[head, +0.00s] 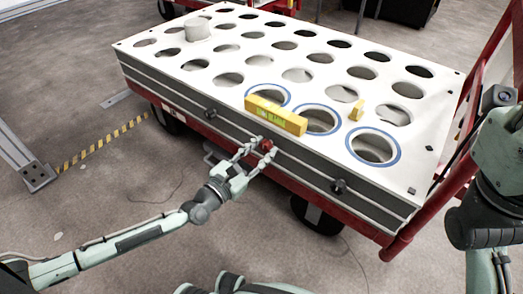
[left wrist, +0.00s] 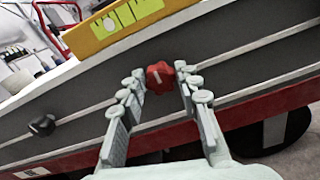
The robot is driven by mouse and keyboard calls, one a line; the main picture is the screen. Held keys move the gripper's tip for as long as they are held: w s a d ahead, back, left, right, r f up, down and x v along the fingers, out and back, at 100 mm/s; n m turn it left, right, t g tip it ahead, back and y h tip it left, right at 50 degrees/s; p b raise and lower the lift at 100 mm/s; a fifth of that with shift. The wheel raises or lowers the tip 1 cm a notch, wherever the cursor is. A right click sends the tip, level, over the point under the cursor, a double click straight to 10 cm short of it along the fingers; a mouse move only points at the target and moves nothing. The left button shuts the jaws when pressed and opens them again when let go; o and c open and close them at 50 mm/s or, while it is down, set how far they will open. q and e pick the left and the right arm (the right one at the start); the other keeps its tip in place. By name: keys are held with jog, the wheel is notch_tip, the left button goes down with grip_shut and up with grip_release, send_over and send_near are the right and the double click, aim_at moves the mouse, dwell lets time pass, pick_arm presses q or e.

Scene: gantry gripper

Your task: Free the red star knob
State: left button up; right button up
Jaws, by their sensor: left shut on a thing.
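The red star knob (head: 266,145) sits on the dark front side of the cart's white-topped deck (head: 140,48), below the yellow bar. In the left wrist view the red star knob (left wrist: 160,77) shows its lobed face with a pale line, between the two fingertips. My left gripper (head: 258,152) is shut on the knob, with one finger on each side of it. The knob's stem is hidden. My right arm shows at the right edge of the head view, but its gripper is out of frame.
A yellow bar with a green label (head: 275,115) lies on the deck above the knob. Black knobs (head: 338,186) (head: 210,113) sit on the same side. Blue-ringed holes, a yellow block (head: 357,110) and a white cylinder (head: 197,30) are on top. A red handle frame (head: 490,60) rises at right.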

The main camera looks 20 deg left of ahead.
pick_arm(q)
jog(key=shift+o, duration=0.2)
dwell(0.3)
jog(key=o, duration=1.1)
jog(key=v, duration=1.2)
